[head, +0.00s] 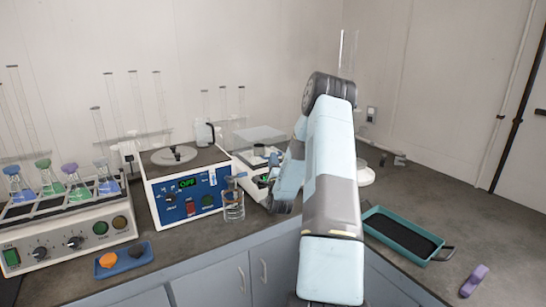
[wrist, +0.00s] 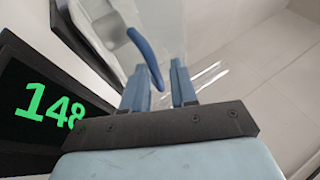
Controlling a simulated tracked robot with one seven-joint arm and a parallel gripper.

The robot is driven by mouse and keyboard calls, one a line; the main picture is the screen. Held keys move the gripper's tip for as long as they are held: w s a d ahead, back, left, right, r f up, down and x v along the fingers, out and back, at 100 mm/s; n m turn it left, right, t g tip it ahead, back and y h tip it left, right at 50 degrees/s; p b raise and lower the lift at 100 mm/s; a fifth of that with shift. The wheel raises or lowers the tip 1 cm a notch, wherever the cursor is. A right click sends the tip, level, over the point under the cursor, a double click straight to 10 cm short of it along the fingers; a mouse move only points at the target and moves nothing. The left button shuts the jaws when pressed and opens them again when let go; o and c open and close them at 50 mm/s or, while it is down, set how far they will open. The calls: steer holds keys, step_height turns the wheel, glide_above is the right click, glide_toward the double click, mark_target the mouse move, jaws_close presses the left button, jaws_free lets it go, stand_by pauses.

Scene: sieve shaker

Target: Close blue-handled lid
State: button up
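The blue handle (wrist: 146,56) is a curved bar on a clear lid, filling the upper left of the wrist view. In that view my gripper (wrist: 160,82) has its two blue fingers apart. The lower end of the handle shows between the fingers; I cannot tell if they touch it. In the head view a clear raised panel (head: 259,133), seemingly this lid, stands over a white device (head: 243,167) beside my arm. My arm hides much of that device and the handle there. A green 148 display (wrist: 48,106) is close on the left in the wrist view.
A teal tray (head: 400,238) and purple object (head: 474,281) lie right. A flask shaker (head: 70,228) is far left.

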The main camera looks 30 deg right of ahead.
steer(key=v, duration=1)
steer(key=shift+d+r, duration=0.1)
